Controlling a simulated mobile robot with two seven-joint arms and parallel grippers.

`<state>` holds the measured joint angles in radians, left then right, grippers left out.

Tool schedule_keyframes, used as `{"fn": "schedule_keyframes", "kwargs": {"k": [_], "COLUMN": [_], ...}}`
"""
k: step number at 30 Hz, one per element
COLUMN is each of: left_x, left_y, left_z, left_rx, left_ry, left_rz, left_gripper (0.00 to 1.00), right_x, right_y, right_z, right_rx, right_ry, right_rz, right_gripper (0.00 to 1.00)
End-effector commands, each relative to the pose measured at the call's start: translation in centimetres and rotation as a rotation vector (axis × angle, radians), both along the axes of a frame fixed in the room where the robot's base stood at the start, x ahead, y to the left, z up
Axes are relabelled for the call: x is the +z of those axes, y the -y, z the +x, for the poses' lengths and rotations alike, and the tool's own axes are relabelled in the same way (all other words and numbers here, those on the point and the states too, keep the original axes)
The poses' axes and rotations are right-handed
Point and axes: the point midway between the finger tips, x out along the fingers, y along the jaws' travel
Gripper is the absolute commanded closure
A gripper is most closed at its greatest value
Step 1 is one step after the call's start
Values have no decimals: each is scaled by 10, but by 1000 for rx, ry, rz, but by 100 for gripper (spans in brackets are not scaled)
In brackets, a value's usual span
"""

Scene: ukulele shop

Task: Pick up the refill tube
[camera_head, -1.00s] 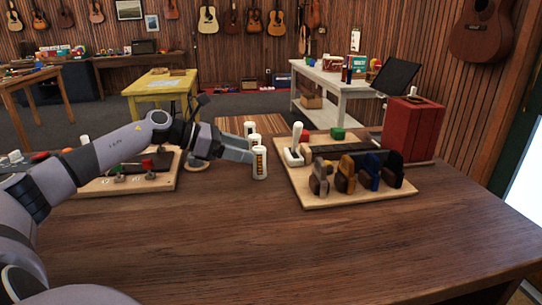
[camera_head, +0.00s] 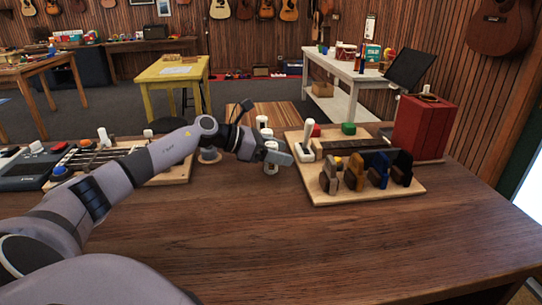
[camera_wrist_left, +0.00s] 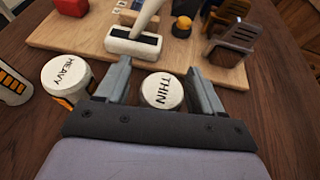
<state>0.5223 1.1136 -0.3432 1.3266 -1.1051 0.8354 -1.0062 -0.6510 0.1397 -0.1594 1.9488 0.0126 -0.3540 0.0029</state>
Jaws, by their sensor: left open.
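A white tube (camera_wrist_left: 161,92) with a round cap marked THIN stands between the two fingers of my left gripper (camera_wrist_left: 161,95) in the left wrist view. The fingers are open on either side of it; I see no clear contact. A second white tube (camera_wrist_left: 70,78), its cap marked HEAVY, stands just outside the left finger. In the head view my left gripper (camera_head: 279,157) hides much of the nearest tube (camera_head: 270,168). Another white tube (camera_head: 262,121) stands behind it. My right gripper is not in view.
A wooden board (camera_head: 325,196) with a white-handled tool (camera_head: 307,137) and several dark clamp-like blocks lies just right of the tubes. Another board with strings (camera_head: 110,158) lies left. The table's front is clear.

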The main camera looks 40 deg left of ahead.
Motion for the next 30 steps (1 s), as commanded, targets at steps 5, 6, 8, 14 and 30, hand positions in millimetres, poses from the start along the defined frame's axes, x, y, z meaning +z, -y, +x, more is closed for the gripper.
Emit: {"fn": "schedule_keyframes", "kwargs": {"k": [5, 6, 8, 14, 30], "left_x": [0, 0, 0, 0, 49], "left_y": [0, 0, 0, 0, -1], "left_z": [0, 0, 0, 0, 0], "left_rx": [0, 0, 0, 0, 0], "left_ry": [0, 0, 0, 0, 7], "left_rz": [0, 0, 0, 0, 3], "left_gripper": [42, 55, 75, 88, 88], "right_x": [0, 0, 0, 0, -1], "right_y": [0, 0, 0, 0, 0], "right_z": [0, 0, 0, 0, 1], "right_rx": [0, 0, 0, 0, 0], "right_ry": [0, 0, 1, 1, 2], "right_rz": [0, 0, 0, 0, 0], "right_gripper": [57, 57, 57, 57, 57]}}
